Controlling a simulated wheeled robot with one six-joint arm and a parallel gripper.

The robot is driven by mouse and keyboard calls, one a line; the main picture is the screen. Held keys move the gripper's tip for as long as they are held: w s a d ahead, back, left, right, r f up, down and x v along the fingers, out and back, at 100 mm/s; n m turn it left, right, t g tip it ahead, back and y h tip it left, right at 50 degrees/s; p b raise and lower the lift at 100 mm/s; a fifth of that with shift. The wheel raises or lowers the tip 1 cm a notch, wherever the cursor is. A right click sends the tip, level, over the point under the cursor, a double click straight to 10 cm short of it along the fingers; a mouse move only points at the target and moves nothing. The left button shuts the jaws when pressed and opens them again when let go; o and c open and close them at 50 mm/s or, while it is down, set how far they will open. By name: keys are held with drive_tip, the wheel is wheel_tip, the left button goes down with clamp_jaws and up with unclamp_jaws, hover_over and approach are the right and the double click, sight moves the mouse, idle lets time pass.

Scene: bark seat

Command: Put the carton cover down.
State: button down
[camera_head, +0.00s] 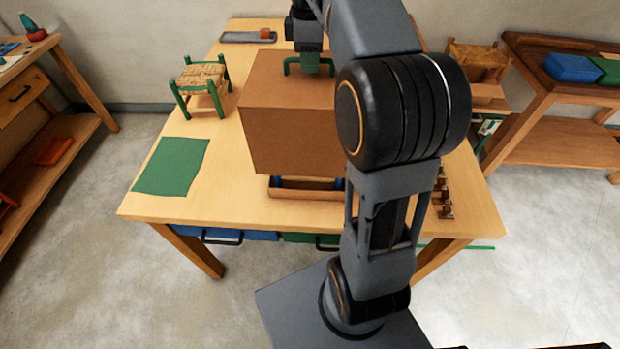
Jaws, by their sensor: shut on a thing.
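The carton cover (293,125) is a large brown box shape with a green handle (291,66) on top. My gripper (311,62) is above it and shut on the green handle. The cover appears raised over a shallow brown tray (300,193) on the wooden table (160,205). Small blue parts show in the gap between the cover's lower edge and the tray. My arm hides the cover's right side, and what is inside or behind the cover is hidden.
A small stool (203,84) with green legs and a woven seat stands left of the cover. A green mat (172,166) lies bare at the front left. A grey tray (248,37) is at the back. Several small brown pieces (445,195) line the right edge.

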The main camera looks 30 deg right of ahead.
wheel_tip(320, 180, down, 12)
drive_tip(key=shift+b, duration=0.45)
drive_tip(key=shift+f, duration=0.15)
drive_tip(key=shift+f+b, duration=0.35)
drive_tip(key=shift+f, duration=0.15)
drive_tip(key=c, duration=1.1)
unclamp_jaws()
drive_tip(key=shift+c, duration=0.2)
